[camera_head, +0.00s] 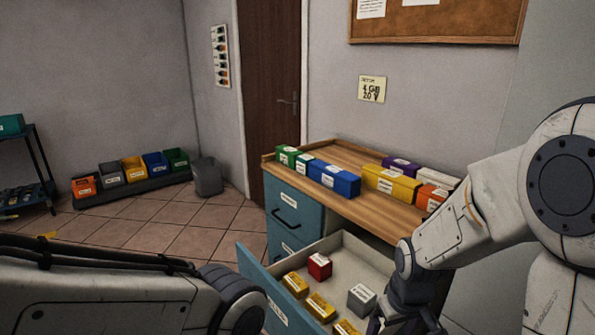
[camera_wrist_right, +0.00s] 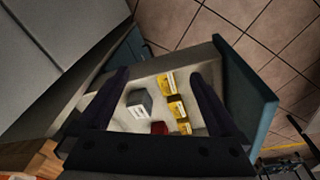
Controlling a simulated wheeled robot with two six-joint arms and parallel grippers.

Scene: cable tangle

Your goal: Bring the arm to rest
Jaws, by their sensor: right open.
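My right arm (camera_head: 455,232) comes in from the right in the head view and reaches down over an open drawer (camera_head: 345,245). My right gripper (camera_wrist_right: 159,76) is open in the wrist view, with its two dark fingers apart and nothing between them. Below it, inside the drawer, lie a grey box (camera_wrist_right: 138,104), a red box (camera_wrist_right: 159,128) and several yellow boxes (camera_wrist_right: 177,107). My left arm (camera_head: 110,300) crosses the lower left of the head view. Its gripper is outside the picture.
The blue cabinet (camera_head: 293,212) has a wooden top (camera_head: 345,157) with several coloured boxes, including a blue box (camera_head: 333,179). The drawer's blue front (camera_head: 262,292) sticks out near my left arm. Bins stand along the far wall. The tiled floor (camera_head: 200,226) between is clear.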

